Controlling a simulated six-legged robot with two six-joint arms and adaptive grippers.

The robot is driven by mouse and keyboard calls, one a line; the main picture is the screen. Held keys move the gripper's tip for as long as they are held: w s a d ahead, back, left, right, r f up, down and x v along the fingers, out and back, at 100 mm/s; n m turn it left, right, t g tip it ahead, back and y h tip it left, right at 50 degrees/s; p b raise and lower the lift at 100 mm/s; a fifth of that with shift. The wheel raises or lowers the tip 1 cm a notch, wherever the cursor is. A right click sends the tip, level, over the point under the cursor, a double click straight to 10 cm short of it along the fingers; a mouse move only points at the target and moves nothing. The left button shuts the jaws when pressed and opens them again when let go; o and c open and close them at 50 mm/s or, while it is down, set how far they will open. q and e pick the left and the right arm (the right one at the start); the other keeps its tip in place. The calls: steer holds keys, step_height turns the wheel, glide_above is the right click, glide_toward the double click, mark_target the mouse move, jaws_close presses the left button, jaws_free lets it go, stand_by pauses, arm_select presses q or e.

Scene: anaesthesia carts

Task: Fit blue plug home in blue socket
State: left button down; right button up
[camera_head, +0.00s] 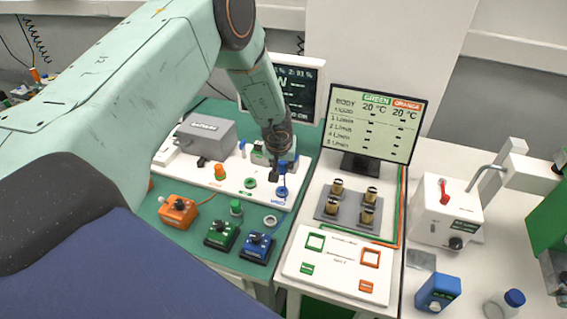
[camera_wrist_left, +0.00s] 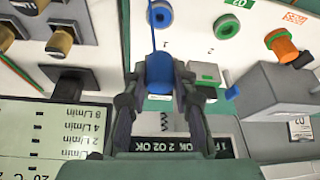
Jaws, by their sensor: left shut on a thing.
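My left gripper (camera_head: 281,163) is above the white panel, shut on the blue plug (camera_head: 283,168). In the left wrist view the blue plug (camera_wrist_left: 160,74) sits between both fingers, and a blue cable runs up from it. The ring-shaped blue socket (camera_head: 281,191) is on the panel, just nearer the front than the plug. It also shows in the left wrist view as a blue ring (camera_wrist_left: 160,14), past the fingertips. The plug appears apart from the socket; its height above the panel is hard to tell. My right gripper is out of view.
A green socket (camera_head: 250,183) and an orange plug (camera_head: 221,172) are left of the blue socket. A grey box (camera_head: 206,136) stands behind. Orange (camera_head: 178,211), green (camera_head: 221,235) and blue (camera_head: 257,246) knob boxes sit in front. A screen (camera_head: 376,122) stands to the right.

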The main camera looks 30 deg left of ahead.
mark_target(282, 173)
arm_select(q)
steer(key=shift+s, duration=0.15)
steer(key=shift+f+b, duration=0.75)
steer(key=shift+f, duration=0.9)
steer(key=shift+f+b, duration=0.65)
steer(key=shift+f, duration=0.55)
steer(key=shift+p, duration=0.95)
steer(key=shift+f+b, duration=0.9)
steer(key=shift+f, duration=0.25)
